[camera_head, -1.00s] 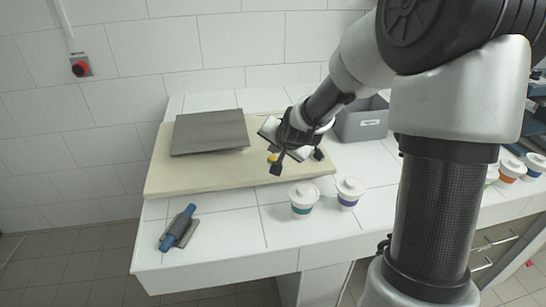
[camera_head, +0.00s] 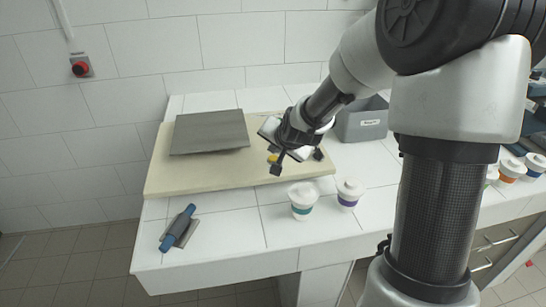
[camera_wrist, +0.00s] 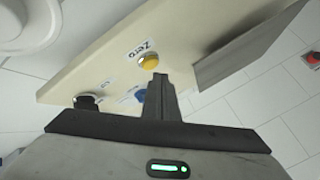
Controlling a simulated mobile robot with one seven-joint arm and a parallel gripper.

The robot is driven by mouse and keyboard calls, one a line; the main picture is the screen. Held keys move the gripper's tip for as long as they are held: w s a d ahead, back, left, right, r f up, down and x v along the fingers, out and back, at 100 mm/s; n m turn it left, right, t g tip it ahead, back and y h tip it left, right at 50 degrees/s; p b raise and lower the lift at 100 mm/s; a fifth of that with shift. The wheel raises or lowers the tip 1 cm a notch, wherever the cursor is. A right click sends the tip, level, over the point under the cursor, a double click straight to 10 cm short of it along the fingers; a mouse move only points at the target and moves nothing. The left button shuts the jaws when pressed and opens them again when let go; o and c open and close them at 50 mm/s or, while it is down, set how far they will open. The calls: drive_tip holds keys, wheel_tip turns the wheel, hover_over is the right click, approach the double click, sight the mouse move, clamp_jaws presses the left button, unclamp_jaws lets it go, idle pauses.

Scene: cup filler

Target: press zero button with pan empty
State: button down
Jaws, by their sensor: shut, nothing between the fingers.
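The beige scale (camera_head: 205,178) lies on the white counter. Its grey pan (camera_head: 208,133) at the back left is bare, with nothing on it. The yellow zero button (camera_wrist: 149,61) is beside the printed word "Zero" in the wrist view. It also shows as a small yellow patch beside my gripper (camera_head: 276,168) in the head view. In the wrist view my gripper (camera_wrist: 158,80) is shut and empty, its tips just below the yellow button in the picture. I cannot tell whether they touch it. A blue button (camera_wrist: 139,96) is partly hidden beside the fingers.
Two lidded white cups (camera_head: 302,201) (camera_head: 349,194) stand in front of the scale. A blue-handled tool (camera_head: 178,227) lies at the front left. A grey bin (camera_head: 362,122) is behind my arm. A red wall button (camera_head: 80,69) is at upper left.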

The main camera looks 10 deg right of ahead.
drive_tip(key=shift+f, duration=0.1)
drive_tip(key=shift+f+b, duration=0.35)
drive_tip(key=shift+b, duration=0.15)
drive_tip(key=shift+f+b, duration=0.3)
idle(0.5)
drive_tip(key=shift+r, duration=0.1)
drive_tip(key=shift+r+p, duration=0.4)
drive_tip(key=shift+r, duration=0.2)
wheel_tip(320, 180, up, 6)
drive_tip(key=p, duration=0.3)
drive_tip(key=shift+p, duration=0.4)
idle(0.7)
